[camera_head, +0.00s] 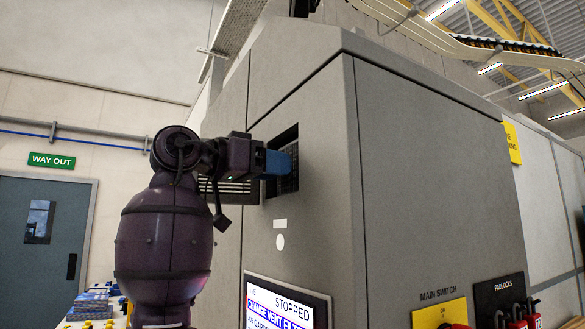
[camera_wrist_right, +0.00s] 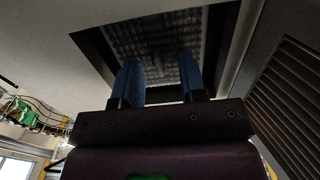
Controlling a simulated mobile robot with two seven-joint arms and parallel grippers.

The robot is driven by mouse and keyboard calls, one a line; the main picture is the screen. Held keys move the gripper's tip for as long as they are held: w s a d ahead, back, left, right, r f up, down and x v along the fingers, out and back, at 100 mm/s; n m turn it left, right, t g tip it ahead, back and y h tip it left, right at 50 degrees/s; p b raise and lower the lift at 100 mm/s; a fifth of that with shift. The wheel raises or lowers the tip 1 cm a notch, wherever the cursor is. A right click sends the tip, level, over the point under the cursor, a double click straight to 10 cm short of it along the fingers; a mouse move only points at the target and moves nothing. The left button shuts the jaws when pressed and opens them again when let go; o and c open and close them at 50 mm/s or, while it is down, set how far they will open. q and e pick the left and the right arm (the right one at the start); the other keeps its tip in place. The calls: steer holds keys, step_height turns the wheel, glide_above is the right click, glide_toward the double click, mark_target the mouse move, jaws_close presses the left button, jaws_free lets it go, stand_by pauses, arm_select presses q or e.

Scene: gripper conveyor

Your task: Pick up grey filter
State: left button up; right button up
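The grey filter (camera_wrist_right: 155,32) is a ribbed, grid-like panel inside a square recess of the machine cabinet. In the head view only a small part of the filter (camera_head: 289,184) shows behind my fingers. My right gripper (camera_head: 287,163) reaches into the recess from the left with its blue fingers. In the right wrist view the right gripper (camera_wrist_right: 160,72) has its two fingers apart, in front of the filter's face. A darker raised part shows on the filter between the fingertips; whether they touch it I cannot tell. My left gripper is not in view.
The grey cabinet (camera_head: 300,100) surrounds the recess. A louvred vent (camera_wrist_right: 290,95) is beside it. Below is a screen (camera_head: 285,305) reading "STOPPED" and "CHANGE VENT FILTER". A yellow main switch plate (camera_head: 425,318) and padlocks (camera_head: 516,318) are at lower right. Blue items (camera_head: 90,303) lie at lower left.

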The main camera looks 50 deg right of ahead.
jaws_close()
steer(key=shift+r, duration=0.15)
